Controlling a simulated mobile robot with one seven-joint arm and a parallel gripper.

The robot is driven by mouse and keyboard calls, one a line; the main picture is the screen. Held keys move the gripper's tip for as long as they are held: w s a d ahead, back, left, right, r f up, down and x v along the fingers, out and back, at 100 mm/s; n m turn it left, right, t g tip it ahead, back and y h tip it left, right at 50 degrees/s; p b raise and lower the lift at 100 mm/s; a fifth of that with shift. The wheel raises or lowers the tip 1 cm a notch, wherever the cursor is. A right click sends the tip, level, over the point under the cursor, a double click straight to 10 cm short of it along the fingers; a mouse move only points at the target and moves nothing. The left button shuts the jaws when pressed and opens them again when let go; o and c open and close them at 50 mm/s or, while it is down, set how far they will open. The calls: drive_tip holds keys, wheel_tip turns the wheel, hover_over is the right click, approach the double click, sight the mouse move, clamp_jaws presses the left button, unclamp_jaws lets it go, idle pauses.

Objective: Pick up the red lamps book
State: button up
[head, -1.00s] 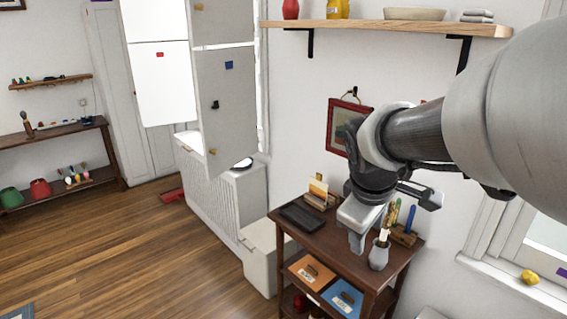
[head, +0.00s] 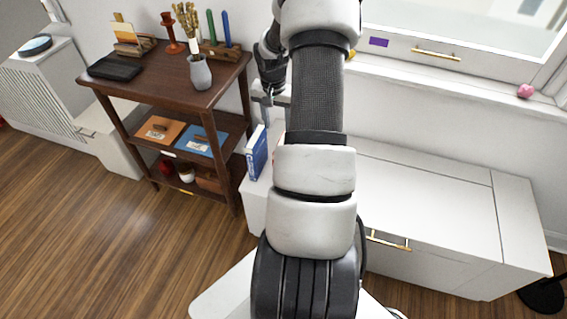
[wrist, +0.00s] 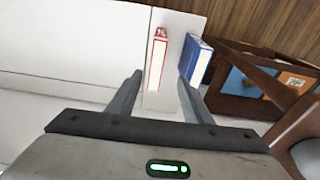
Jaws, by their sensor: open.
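The red book (wrist: 158,60), with a red spine and white pages, stands upright on a white surface in the wrist view. In the head view only a red sliver of it (head: 278,146) shows beside my arm, which hides the rest. My gripper (wrist: 160,88) is open and empty above the books. Its fingers point towards the red book, which appears between their tips; I cannot tell how far off it is. In the head view my gripper (head: 271,100) is partly hidden by my arm. I cannot read the book's title.
A blue book (wrist: 197,60) stands upright close to the right of the red one in the wrist view. A dark wooden shelf cart (head: 165,80) with a vase (head: 200,75) stands left of my arm. A long white bench (head: 425,200) runs under the window.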

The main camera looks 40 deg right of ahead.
drive_tip(key=f, duration=0.4)
drive_tip(key=d+f+b, duration=0.1)
drive_tip(key=f, duration=0.3)
drive_tip(key=f+b, duration=0.1)
drive_tip(key=f, duration=0.3)
drive_tip(key=shift+w+d, duration=0.2)
drive_tip(key=shift+w, duration=0.1)
drive_tip(key=f, duration=0.1)
drive_tip(key=d+f+b, duration=0.1)
drive_tip(key=f, duration=0.1)
drive_tip(key=f+b, duration=0.1)
drive_tip(key=f, duration=0.1)
drive_tip(key=shift+w+d+f, duration=0.1)
drive_tip(key=shift+d+f, duration=0.1)
drive_tip(key=shift+d, duration=0.15)
clamp_jaws()
